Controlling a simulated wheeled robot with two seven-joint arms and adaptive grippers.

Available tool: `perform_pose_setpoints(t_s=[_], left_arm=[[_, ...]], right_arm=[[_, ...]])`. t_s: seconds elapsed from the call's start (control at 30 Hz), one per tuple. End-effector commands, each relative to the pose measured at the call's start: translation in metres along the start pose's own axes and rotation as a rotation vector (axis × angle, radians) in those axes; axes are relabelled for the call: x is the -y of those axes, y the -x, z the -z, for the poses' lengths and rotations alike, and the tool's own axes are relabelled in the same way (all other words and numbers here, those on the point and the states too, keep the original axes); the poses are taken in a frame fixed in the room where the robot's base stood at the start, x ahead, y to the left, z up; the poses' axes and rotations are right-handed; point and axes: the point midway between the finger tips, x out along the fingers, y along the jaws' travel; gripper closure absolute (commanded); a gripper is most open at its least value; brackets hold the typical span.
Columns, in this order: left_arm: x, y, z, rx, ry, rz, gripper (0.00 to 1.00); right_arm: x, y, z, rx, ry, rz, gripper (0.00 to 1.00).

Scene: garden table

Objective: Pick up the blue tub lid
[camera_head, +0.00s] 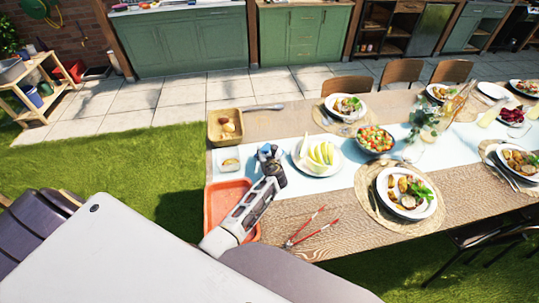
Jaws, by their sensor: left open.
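My left gripper (268,160) is over the left end of the table, beyond an orange-red tray (214,205). It is open. A small bluish patch shows at its fingertips, but it is too small to tell whether this is the blue tub lid or part of the gripper. I cannot clearly make out the lid elsewhere on the table. A small pale square tub (229,160) with food in it stands just left of the gripper. My right gripper is not in view.
A white plate of melon slices (318,154) is close to the gripper's right. Red-handled tongs (307,228) lie near the table's front edge. A wooden box (225,126) stands behind the square tub. A salad bowl (376,140) and set plates are further right.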

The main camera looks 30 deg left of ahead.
Motion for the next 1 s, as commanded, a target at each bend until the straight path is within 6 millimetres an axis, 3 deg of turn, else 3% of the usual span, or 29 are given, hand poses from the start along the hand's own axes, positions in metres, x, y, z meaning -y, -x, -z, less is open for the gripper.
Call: perform_pose_setpoints(t_s=[0.37,0.7,1.0], left_arm=[[0.0001,0.0002,-0.0003,0.000,0.000,0.000,0.57],[0.0001,0.0003,-0.0003,0.000,0.000,0.000,1.00],[0.0002,0.0006,-0.0014,0.001,0.001,0.000,1.00]], right_arm=[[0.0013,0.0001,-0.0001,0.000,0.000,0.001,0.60],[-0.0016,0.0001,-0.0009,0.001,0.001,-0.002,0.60],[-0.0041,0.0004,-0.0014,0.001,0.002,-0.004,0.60]])
